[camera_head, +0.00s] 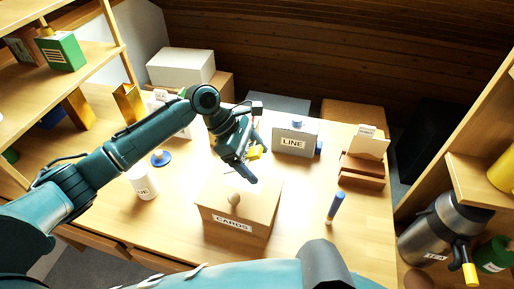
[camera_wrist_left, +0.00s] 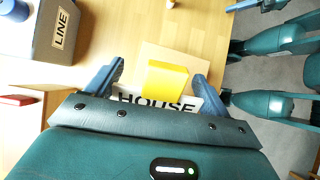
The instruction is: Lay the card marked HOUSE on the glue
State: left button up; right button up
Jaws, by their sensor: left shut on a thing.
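My left gripper (camera_head: 252,168) is above the back of the CARDS box (camera_head: 235,205). In the left wrist view its two fingers (camera_wrist_left: 160,85) are shut on the card marked HOUSE (camera_wrist_left: 155,103), a white card with black letters, partly hidden by the gripper body. A yellow block (camera_wrist_left: 167,80) shows between the fingers beside the card; I cannot tell whether it is joined to it. A white cup (camera_head: 143,182) with a label ending in "UE" stands at the left of the table. I cannot make out glue on any surface. My right gripper is not visible.
A grey LINE box (camera_head: 295,138) stands at the back, also in the left wrist view (camera_wrist_left: 60,35). A wooden card rack (camera_head: 362,170) is at the right. A blue marker (camera_head: 336,208) stands near the front right. Shelves flank the table; some of its front right is clear.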

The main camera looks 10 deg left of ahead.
aim_at(262, 186)
pick_arm(q)
jog(key=shift+s+r, duration=0.1)
jog(key=shift+s, duration=0.1)
jog(key=shift+f+b, duration=0.4)
jog(key=shift+f, duration=3.35)
jog(key=o, duration=0.9)
